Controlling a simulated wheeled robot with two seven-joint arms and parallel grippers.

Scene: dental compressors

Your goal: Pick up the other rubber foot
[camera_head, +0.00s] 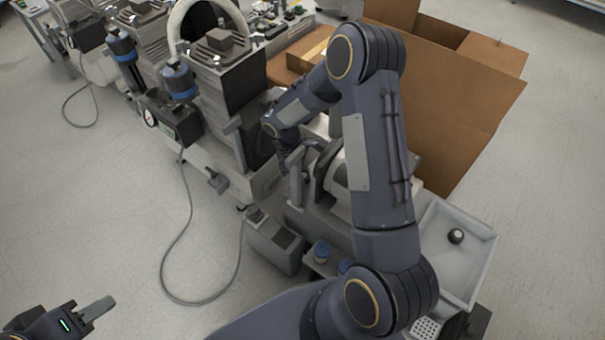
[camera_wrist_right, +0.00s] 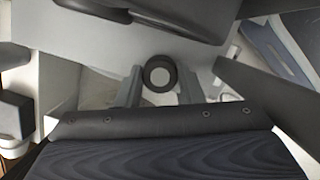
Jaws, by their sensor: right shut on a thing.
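One rubber foot (camera_head: 456,236), a small dark round piece, lies in the white tray at the right of the head view. My right gripper (camera_wrist_right: 159,90) is shut on another rubber foot (camera_wrist_right: 159,73), a black ring with a pale centre, between its two grey fingers in the right wrist view. In the head view my right arm reaches over the machine in the middle, and the held foot is hidden there. My left gripper (camera_head: 96,311) is at the bottom left, away from the objects. Only one finger shows clearly.
A compressor unit (camera_head: 225,75) with a blue-topped canister stands left of my right arm. A large open cardboard box (camera_head: 450,100) stands behind it. The white tray (camera_head: 482,255) is at the right. A grey cable (camera_head: 165,270) loops over the floor.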

